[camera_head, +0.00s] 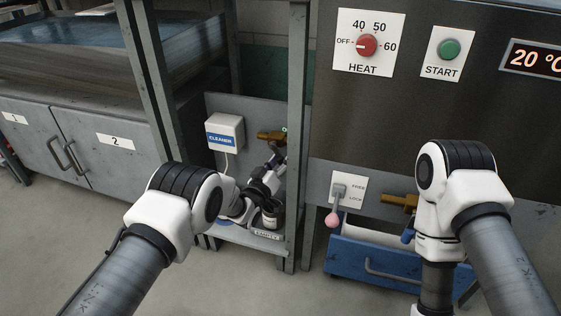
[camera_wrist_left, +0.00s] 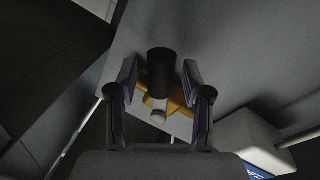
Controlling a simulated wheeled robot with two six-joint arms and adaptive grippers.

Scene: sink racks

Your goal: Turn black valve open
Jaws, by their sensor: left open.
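The black valve handle (camera_wrist_left: 161,68) stands out from a brass fitting (camera_wrist_left: 178,98) in the left wrist view. My left gripper (camera_wrist_left: 160,85) is open, with one finger on each side of the handle and gaps showing between. The black handle cannot be made out there. My right arm comes in at the right, but its fingers are not seen.
A white cleaner box (camera_head: 225,131) hangs left of the brass fitting. A grey frame post (camera_head: 297,120) stands close right of my left gripper. A second brass valve (camera_head: 398,200), a pink-knobbed lever (camera_head: 333,219) and a blue drawer (camera_head: 365,262) are on the right.

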